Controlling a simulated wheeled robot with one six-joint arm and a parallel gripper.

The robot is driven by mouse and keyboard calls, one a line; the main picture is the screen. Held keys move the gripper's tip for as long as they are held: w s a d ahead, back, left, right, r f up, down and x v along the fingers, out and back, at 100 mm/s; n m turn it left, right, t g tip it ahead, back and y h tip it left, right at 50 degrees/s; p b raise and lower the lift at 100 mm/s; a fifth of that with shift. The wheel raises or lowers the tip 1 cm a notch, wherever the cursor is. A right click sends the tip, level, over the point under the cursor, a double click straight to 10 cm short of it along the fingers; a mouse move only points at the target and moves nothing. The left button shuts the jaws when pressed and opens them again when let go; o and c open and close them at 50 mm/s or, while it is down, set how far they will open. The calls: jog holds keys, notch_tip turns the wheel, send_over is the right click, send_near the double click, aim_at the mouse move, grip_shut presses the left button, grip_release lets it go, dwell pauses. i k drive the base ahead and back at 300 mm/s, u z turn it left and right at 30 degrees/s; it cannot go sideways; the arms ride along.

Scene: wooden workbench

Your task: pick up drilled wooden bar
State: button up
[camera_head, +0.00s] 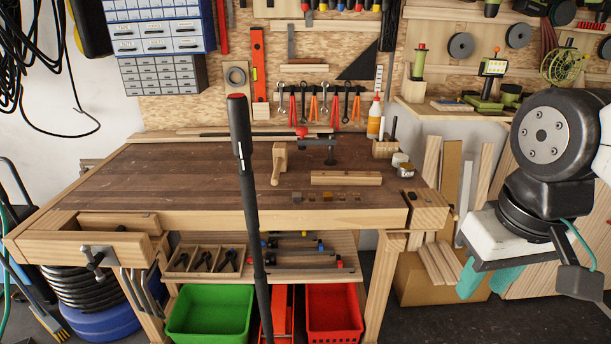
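A light wooden bar (346,178) lies flat on the dark top of the workbench, right of the middle, roughly parallel to the front edge. It looks like the drilled wooden bar, but I cannot make out holes at this size.
A dark upright pole (247,190) crosses the view. The bench's left half is clear.

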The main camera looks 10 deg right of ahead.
aim_at(330, 178)
jog(key=u, duration=0.05)
jog(key=i, duration=0.85)
jog(key=z, duration=0.25)
